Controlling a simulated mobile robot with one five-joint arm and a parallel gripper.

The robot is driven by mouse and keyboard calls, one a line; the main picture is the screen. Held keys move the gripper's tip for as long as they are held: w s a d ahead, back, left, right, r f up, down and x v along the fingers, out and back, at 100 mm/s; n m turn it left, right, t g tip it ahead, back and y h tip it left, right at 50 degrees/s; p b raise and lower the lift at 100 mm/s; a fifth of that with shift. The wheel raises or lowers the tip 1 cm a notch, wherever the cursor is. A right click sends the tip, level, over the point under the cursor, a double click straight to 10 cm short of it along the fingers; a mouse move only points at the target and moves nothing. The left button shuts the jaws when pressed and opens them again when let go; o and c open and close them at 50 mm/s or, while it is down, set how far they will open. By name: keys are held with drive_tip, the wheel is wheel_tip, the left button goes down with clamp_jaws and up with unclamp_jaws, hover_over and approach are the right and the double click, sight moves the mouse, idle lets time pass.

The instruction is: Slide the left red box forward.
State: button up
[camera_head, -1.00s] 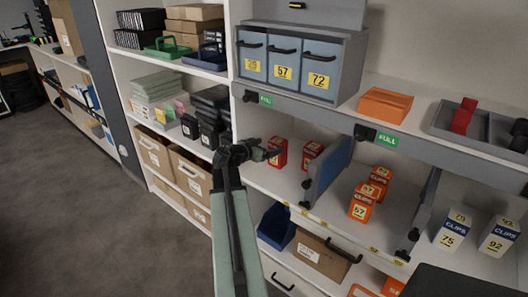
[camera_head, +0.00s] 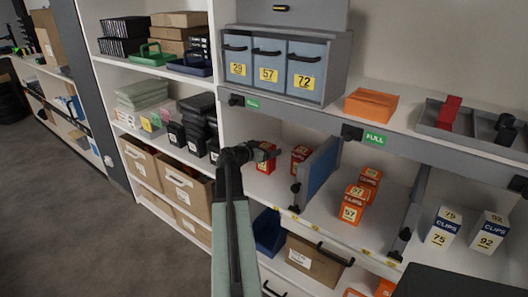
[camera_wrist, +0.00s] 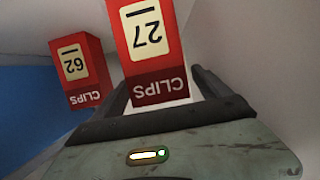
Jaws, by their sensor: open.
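The left red box (camera_head: 266,163) stands on the middle shelf, partly covered by my gripper (camera_head: 262,153). In the wrist view this red box, labelled CLIPS 27 (camera_wrist: 150,48), appears upside down between my gripper's (camera_wrist: 160,92) two open fingers. I cannot tell whether either finger touches it. The right red box (camera_head: 300,158), labelled CLIPS 62 in the wrist view (camera_wrist: 80,68), stands beside it, apart from the fingers.
A blue divider panel (camera_head: 318,172) stands just right of the red boxes. Orange clips boxes (camera_head: 352,204) stand beyond it. A grey ledge (camera_head: 300,112) runs above. Dark stacked bins (camera_head: 205,120) are in the bay to the left.

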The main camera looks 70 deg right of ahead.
drive_tip(key=c, duration=1.7)
drive_tip(key=shift+w+a, duration=0.35)
drive_tip(key=shift+a, duration=1.45)
drive_tip(key=shift+w+a, duration=0.3)
drive_tip(key=shift+a, duration=1.55)
drive_tip(key=shift+w+a, duration=0.35)
drive_tip(key=shift+a, duration=1.45)
drive_tip(key=o, duration=1.7)
